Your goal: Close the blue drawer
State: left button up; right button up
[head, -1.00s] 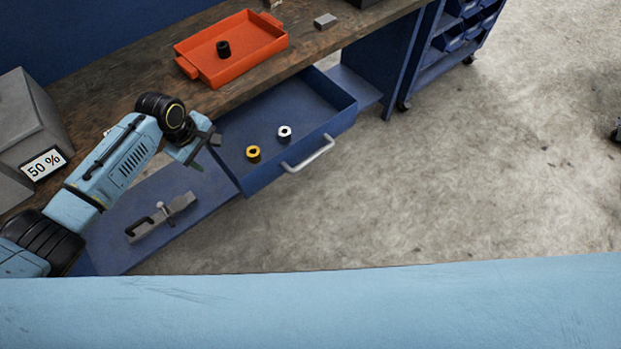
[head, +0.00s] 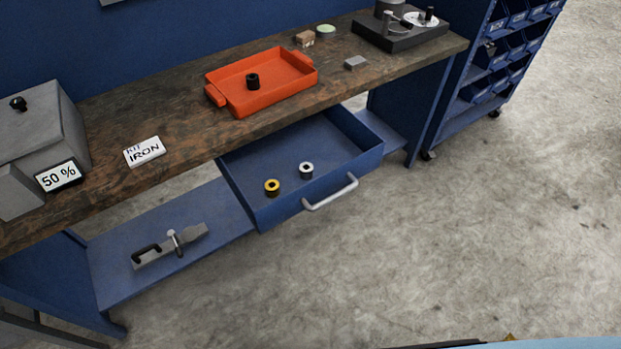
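The blue drawer (head: 287,209) under the workbench is pulled well out, with its silver bar handle (head: 331,193) on the front. Inside it, a yellow-topped round part (head: 272,187) and a white-topped round part (head: 306,170) stand apart on the drawer floor. Neither of my grippers shows in the head view, so their state is hidden. Nothing touches the drawer front or the handle.
The wooden bench top (head: 190,102) carries an orange tray (head: 275,92) with a black part (head: 252,81) in it, and a "KIT IRON" label (head: 144,151). A lower shelf (head: 225,222) holds a metal clamp (head: 170,246). Open concrete floor (head: 430,240) lies before the drawer.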

aim_at(340, 149)
jog(key=u, duration=0.05)
jog(key=i, duration=0.7)
jog(key=u, duration=1.8)
